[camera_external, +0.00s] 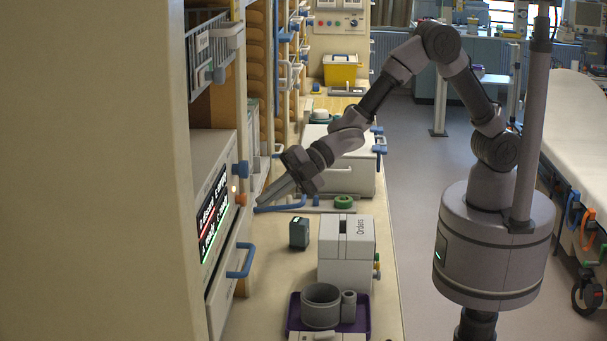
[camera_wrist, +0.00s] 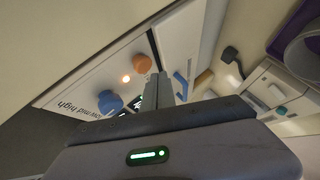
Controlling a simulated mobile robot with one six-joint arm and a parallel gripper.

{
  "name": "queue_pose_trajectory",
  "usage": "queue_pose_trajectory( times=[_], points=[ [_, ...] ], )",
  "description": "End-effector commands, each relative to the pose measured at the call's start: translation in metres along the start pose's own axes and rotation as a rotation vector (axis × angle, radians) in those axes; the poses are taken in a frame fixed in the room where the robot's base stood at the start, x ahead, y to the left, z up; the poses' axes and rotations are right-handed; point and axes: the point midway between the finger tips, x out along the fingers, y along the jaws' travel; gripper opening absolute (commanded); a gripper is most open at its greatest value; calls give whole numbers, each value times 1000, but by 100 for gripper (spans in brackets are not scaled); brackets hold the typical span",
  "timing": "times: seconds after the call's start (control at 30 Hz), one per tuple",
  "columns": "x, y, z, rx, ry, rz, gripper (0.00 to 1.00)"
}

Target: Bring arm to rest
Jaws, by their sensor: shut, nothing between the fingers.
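My arm reaches from its round base on the right across the counter, bent high at the elbow. My gripper (camera_external: 262,201) points down and left, its fingers together and empty. Its tips are close to the orange knob (camera_external: 241,199) on the front of a device with a lit display (camera_external: 212,215). In the wrist view the shut fingers (camera_wrist: 156,88) show beside the orange knob (camera_wrist: 141,64), with a blue knob (camera_wrist: 110,102) to the left. I cannot tell whether the fingers touch the device.
Below the arm on the counter (camera_external: 272,260) are a small dark box (camera_external: 299,233), a white "Orders" box (camera_external: 346,252) and a purple tray (camera_external: 363,322) with grey cups. A blue handle (camera_external: 241,261) sticks out under the display. Open floor (camera_external: 415,170) lies between the counter and the stretcher (camera_external: 575,125).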

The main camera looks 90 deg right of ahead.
Motion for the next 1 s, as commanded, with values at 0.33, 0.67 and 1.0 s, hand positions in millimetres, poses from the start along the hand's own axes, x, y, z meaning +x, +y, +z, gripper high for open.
queue_pose_trajectory(
  times=[0.33, 0.67, 1.0],
  points=[
    [-23, -18, -17, -2, 1, 0, 0],
    [-55, -9, 17, 168, -137, 22, 0],
    [-308, -163, 71, 1653, -736, 177, 0]
  ],
)
